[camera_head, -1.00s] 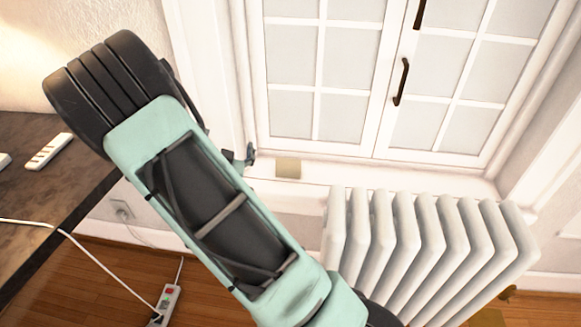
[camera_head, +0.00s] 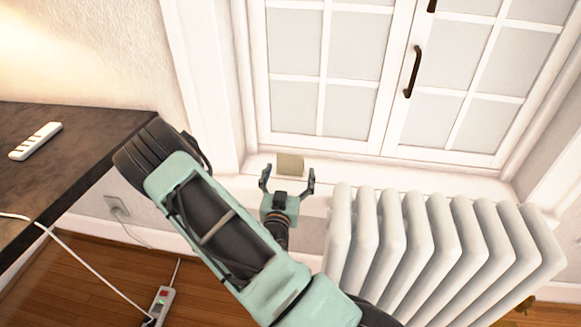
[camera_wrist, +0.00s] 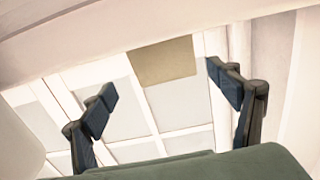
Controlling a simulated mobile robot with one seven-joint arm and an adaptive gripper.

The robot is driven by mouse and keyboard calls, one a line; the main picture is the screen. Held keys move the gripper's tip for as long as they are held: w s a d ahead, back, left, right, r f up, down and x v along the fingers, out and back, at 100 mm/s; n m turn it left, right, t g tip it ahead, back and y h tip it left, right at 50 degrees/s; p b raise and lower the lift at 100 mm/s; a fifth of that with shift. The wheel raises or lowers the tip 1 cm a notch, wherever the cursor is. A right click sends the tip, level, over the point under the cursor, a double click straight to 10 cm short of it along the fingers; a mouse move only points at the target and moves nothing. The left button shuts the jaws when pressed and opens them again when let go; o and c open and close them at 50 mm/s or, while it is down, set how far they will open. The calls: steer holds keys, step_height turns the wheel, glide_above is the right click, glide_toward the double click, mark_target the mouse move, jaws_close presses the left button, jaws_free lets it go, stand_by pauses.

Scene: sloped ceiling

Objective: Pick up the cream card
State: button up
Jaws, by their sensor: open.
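The cream card (camera_head: 290,164) is a small flat tan rectangle at the window sill, below the window frame. In the wrist view the card (camera_wrist: 163,62) shows at the upper middle, beyond the fingertips and between their lines. My gripper (camera_head: 288,177) is open and empty just in front of the card, with one finger to each side of it in the head view. In the wrist view both fingers of my gripper (camera_wrist: 160,84) stand wide apart with nothing between them. I cannot tell the exact gap between the fingertips and the card.
The white window sill (camera_head: 375,172) runs under the paned window (camera_head: 355,70). A white radiator (camera_head: 430,250) stands just right of my gripper. A dark table (camera_head: 90,125) with a white remote-like object (camera_head: 36,141) is at the left. A power strip (camera_head: 160,305) lies on the wooden floor.

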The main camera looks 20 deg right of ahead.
mark_target(290, 160)
steer(key=shift+a+r+b+x, duration=0.15)
steer(key=shift+b+x, duration=0.2)
steer(key=shift+x, duration=1)
steer(key=shift+a+r+b+x, duration=0.1)
steer(key=shift+b+x, duration=0.2)
steer(key=shift+x, duration=1.1)
steer(key=shift+w, duration=0.15)
steer(key=c, duration=0.9)
